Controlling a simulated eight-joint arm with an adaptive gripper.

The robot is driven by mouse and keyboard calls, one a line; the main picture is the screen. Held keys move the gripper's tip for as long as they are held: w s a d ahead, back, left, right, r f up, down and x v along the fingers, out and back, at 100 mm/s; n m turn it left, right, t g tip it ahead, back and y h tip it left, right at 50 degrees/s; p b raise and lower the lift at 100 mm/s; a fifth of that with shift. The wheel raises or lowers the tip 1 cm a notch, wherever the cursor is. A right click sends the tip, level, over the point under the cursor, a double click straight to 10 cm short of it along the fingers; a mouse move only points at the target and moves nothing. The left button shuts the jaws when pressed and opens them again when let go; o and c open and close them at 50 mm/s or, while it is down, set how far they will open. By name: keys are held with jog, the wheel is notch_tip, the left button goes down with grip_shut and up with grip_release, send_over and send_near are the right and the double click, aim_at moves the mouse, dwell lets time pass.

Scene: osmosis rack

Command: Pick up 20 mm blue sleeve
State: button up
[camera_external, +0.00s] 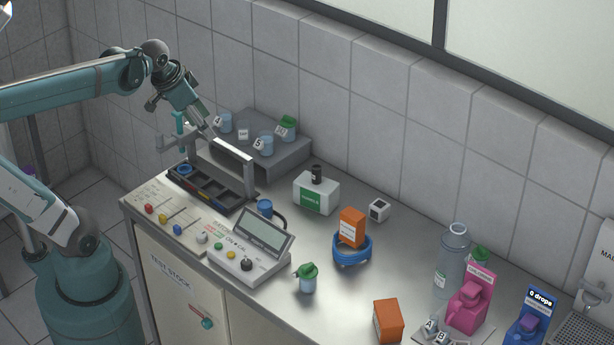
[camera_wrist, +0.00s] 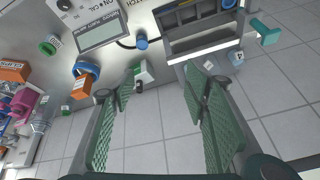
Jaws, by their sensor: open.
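I see several blue round pieces and cannot tell which is the 20 mm sleeve. A blue ring-shaped piece (camera_external: 184,170) sits in the left end of the dark compartment tray (camera_external: 229,203). A blue cylinder (camera_external: 265,208) stands on the bench by the tray; it also shows in the wrist view (camera_wrist: 141,42). A larger blue ring (camera_external: 351,250) lies around the orange box's base. My gripper (camera_external: 209,134) is raised above the tray area, tilted. In the wrist view its green-padded fingers (camera_wrist: 160,85) are open wide, with nothing between them.
A metal frame (camera_external: 249,180) rises over the tray. A grey raised block (camera_external: 285,157) with small cups is behind. A meter with screen (camera_external: 250,258), a white-green box (camera_external: 316,194), orange box (camera_external: 352,226) and green-lidded cup (camera_external: 307,277) stand on the bench.

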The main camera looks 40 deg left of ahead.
jog(key=w+d+m+g+p, duration=0.1)
jog(key=w+d+m+g, duration=0.15)
jog(key=w+m, duration=0.3)
jog(key=m+g+h+p, duration=0.1)
jog(key=m+g, duration=0.2)
jog(key=m, duration=0.3)
send_over(264, 203)
notch_tip(264, 203, down, 2)
jog(key=shift+t, duration=0.25)
jog(key=f, duration=2.3)
jog(key=shift+s+a+f, duration=0.15)
jog(key=shift+s+a, duration=0.1)
jog(key=shift+a, duration=0.1)
jog(key=shift+f, duration=0.1)
jog(key=shift+d+f, duration=0.15)
jog(key=shift+f, duration=1)
jog(key=shift+w+d+f, duration=0.1)
jog(key=shift+d+f, duration=0.1)
jog(key=shift+f, duration=1.1)
jog(key=shift+w+d+f, duration=0.1)
jog(key=shift+d+f, duration=0.05)
jog(key=shift+f, duration=1.15)
